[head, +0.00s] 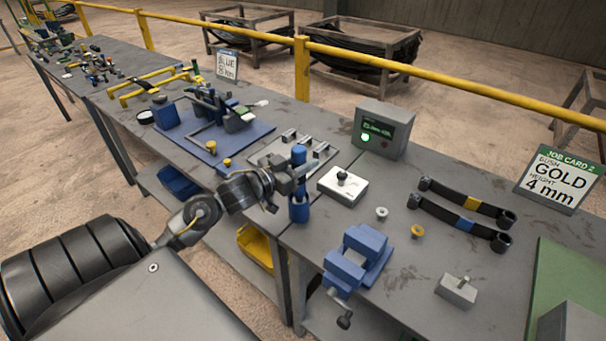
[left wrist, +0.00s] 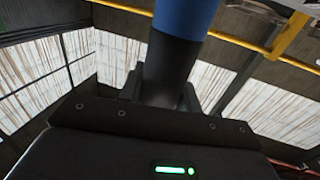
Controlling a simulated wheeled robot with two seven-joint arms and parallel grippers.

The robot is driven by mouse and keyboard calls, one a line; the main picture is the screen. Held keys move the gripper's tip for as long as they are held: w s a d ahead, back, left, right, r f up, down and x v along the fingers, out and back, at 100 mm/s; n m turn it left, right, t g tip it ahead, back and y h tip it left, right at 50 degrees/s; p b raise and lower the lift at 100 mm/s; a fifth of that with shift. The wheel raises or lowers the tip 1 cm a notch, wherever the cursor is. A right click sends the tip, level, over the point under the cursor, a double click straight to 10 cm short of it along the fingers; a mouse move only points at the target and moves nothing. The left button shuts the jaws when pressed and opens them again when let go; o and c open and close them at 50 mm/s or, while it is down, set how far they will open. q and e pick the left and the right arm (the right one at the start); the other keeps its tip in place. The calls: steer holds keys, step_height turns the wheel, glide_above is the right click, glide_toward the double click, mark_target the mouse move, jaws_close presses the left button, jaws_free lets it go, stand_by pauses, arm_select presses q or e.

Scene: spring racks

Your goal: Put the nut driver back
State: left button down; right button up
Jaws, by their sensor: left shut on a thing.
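The nut driver (head: 299,154) is upright, with a blue handle on top and a dark part below it. My left gripper (head: 298,178) is shut on that dark part, under the handle. In the left wrist view the nut driver (left wrist: 180,60) rises between the fingers (left wrist: 170,92). A blue upright holder (head: 299,209) stands on the bench directly below in the picture. The lower end of the nut driver is hidden, and I cannot tell whether it is in the holder or above it. My right gripper is not in view.
A white box with a black knob (head: 343,188) stands just right, with a grey display unit (head: 381,130) behind. A blue vise (head: 357,258) is at the front edge. A grey tray of parts (head: 268,157) is behind left. Two dark straps (head: 456,224) lie right.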

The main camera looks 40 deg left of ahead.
arm_select(q)
steer(key=shift+f, duration=1.85)
steer(key=shift+s, duration=0.1)
steer(key=c, duration=1)
jaws_free()
steer(key=shift+f, duration=0.15)
steer(key=b+v, duration=0.2)
steer(key=v, duration=1)
steer(key=shift+d, duration=0.15)
